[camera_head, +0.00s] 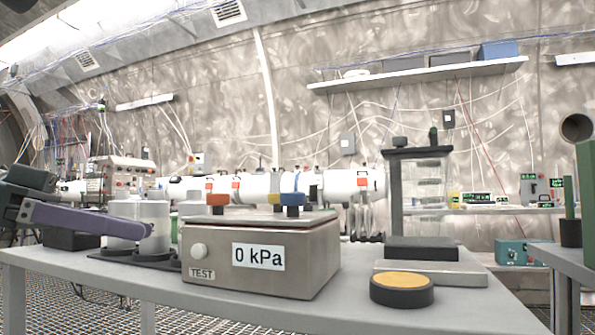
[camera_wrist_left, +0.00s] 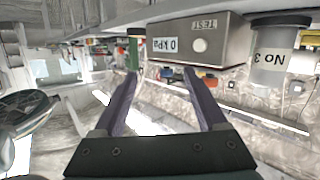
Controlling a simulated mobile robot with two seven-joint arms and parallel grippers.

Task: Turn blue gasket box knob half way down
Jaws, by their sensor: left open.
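The gasket box (camera_head: 262,255) is a grey metal case on the table in the head view, with a white "0 kPa" display and a TEST button (camera_head: 199,251) on its front. In the left wrist view, which is upside down, the open, empty fingers (camera_wrist_left: 161,76) point toward the box (camera_wrist_left: 188,42). My right gripper is not in view.
White canisters (camera_head: 154,222) stand on a dark base left of the box, near my left fingers. A black puck with a yellow top (camera_head: 402,289) and a press-like stand (camera_head: 420,200) are to the right. The table front (camera_head: 200,310) is clear.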

